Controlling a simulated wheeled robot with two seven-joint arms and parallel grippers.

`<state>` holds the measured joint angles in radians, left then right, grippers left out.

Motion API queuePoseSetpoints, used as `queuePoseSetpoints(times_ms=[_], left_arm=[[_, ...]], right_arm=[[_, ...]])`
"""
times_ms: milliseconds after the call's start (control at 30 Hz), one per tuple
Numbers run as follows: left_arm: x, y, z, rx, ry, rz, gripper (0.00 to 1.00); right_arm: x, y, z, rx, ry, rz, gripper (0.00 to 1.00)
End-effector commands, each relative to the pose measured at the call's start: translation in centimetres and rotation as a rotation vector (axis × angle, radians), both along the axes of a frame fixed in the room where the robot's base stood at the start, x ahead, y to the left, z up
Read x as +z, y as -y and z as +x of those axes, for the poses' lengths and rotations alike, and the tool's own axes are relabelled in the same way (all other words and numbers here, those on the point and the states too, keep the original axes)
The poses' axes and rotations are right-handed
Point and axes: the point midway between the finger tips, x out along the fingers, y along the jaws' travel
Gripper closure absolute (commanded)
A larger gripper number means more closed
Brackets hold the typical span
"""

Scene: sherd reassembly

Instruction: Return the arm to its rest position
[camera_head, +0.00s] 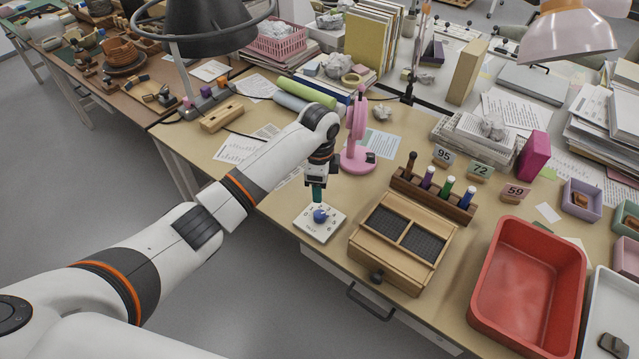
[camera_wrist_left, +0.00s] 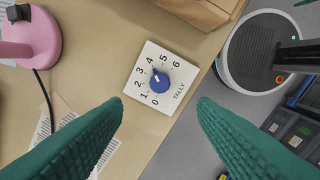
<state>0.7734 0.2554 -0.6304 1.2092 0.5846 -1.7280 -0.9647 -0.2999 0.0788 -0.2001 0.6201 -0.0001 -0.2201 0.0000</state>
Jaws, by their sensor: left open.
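My left arm (camera_head: 160,245) reaches in from the left over the table's front edge. Its left gripper (camera_head: 318,192) points down just above a white tally dial plate (camera_head: 309,230) with a blue knob (camera_head: 320,215). In the left wrist view the two green fingers (camera_wrist_left: 160,112) stand wide apart with nothing between them. The plate (camera_wrist_left: 172,96) lies beyond the fingertips, with its blue knob (camera_wrist_left: 160,82) and numbers 0 to 6 visible. My right gripper is not in view.
A pink lamp (camera_head: 357,140) stands just behind the gripper. A wooden box with dark grids (camera_head: 433,243) and a rack of coloured tubes (camera_head: 433,199) stand to the right. A red tray (camera_head: 484,316) is further right. The floor left of the table is clear.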

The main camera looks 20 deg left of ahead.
Motion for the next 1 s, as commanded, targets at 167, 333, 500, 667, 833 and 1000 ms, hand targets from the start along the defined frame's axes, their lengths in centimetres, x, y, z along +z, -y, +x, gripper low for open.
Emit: queuePoseSetpoints(times_ms=[167, 333, 500, 667, 833, 1000], left_arm=[[0.0, 0.0, 0.0, 0.000, 0.001, 0.000, 0.47], [0.0, 0.0, 0.0, 0.000, 0.001, 0.000, 0.47], [-0.6, 0.4, -0.6, 0.008, 0.002, -0.008, 0.47], [-3.7, 2.5, -4.7, 0.088, 0.014, -0.059, 0.47], [-6.4, 4.2, -11.5, 0.290, 0.049, -0.146, 0.47], [-7.1, 3.8, -18.4, 0.554, 0.085, -0.214, 0.47]], right_arm=[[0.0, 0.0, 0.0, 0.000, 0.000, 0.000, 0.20], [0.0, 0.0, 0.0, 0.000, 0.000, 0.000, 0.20], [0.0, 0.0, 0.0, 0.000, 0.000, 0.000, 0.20], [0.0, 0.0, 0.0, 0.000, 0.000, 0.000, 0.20], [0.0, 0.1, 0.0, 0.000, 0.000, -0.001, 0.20], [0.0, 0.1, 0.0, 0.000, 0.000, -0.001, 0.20]])
